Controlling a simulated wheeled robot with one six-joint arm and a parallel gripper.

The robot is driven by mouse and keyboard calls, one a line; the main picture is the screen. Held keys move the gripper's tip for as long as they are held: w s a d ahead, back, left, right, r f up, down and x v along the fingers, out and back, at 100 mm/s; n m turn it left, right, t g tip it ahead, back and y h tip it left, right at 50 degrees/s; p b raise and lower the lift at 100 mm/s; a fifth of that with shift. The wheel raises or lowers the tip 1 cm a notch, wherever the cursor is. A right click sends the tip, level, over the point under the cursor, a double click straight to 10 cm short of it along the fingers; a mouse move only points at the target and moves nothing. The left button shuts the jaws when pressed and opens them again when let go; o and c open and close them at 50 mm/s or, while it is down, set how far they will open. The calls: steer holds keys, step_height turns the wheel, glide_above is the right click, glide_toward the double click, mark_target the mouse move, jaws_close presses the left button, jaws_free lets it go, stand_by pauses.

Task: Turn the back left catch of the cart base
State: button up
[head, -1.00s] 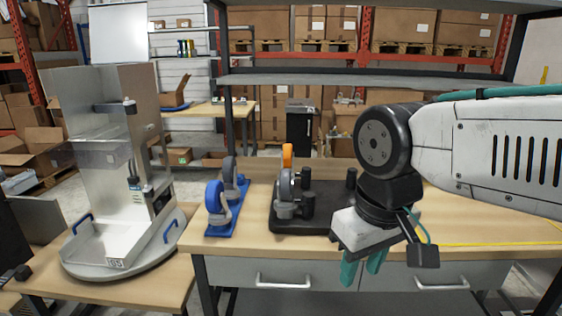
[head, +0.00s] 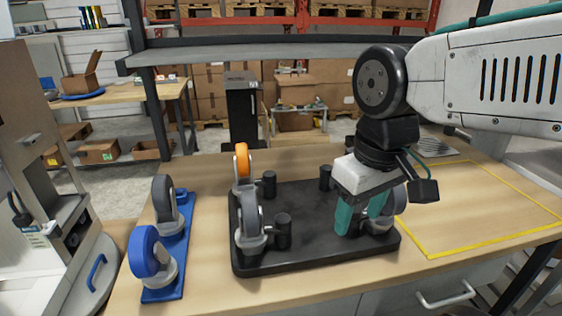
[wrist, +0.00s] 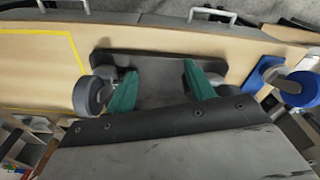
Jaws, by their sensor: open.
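The cart base (head: 310,228) is a black plate on the wooden table. An orange-wheeled caster (head: 242,163) stands at its back left corner, with the back left catch (head: 268,184), a black knob, just right of it. A grey caster (head: 249,218) and another black catch (head: 283,231) are at the front left. A further grey caster (head: 386,217) at the front right is partly hidden by my gripper (head: 358,224). My gripper is open and empty, teal fingers pointing down over the plate's right part. The wrist view shows the fingers apart above the plate (wrist: 150,62).
A blue holder (head: 180,255) with a blue-wheeled caster (head: 146,252) and a grey-wheeled caster (head: 164,200) stands left of the cart base. A black post (head: 325,177) rises at the back right. A yellow-outlined area (head: 490,210) on the right is clear. A shelf (head: 270,55) spans behind.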

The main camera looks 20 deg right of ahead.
steer(key=w+a+r+n, duration=0.1)
steer(key=w+r+n, duration=0.2)
steer(key=w+n, duration=0.85)
steer(key=n+g, duration=0.1)
steer(key=n, duration=0.2)
glide_toward(269, 173)
steer(key=shift+s+f+m, duration=0.15)
steer(key=shift+f+m, duration=0.1)
steer(key=shift+f, duration=0.25)
step_height(269, 173, down, 8)
steer(key=shift+r, duration=0.2)
steer(key=c, duration=1)
